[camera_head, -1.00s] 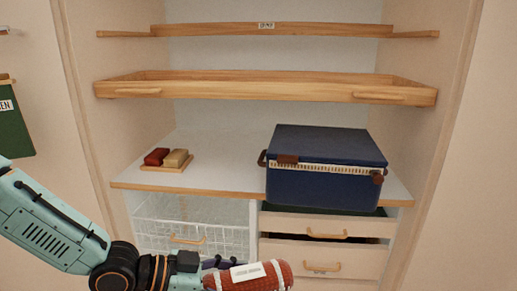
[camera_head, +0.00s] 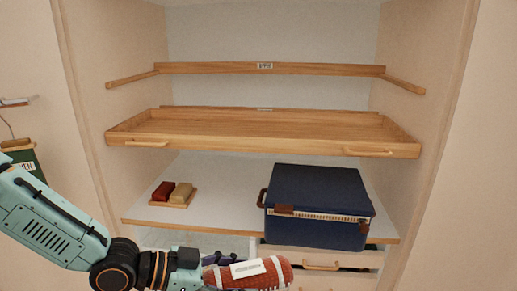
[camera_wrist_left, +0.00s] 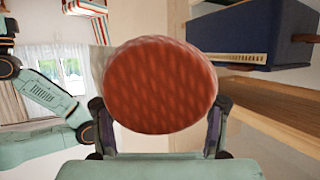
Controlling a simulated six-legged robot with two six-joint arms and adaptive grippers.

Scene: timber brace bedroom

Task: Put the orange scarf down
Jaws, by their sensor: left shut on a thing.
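The orange scarf (camera_head: 262,276) is a rolled, knitted, rust-orange bundle with a white label band. It is at the bottom of the head view, in front of the closet. My left gripper (camera_head: 212,270) is shut on it and holds it in the air. In the left wrist view the scarf's round end (camera_wrist_left: 160,86) fills the middle, between the two fingers of my left gripper (camera_wrist_left: 160,125). My right gripper is not visible in the head view.
The wooden pull-out tray shelf (camera_head: 262,128) is empty. A green bag (camera_head: 25,160) hangs at left.

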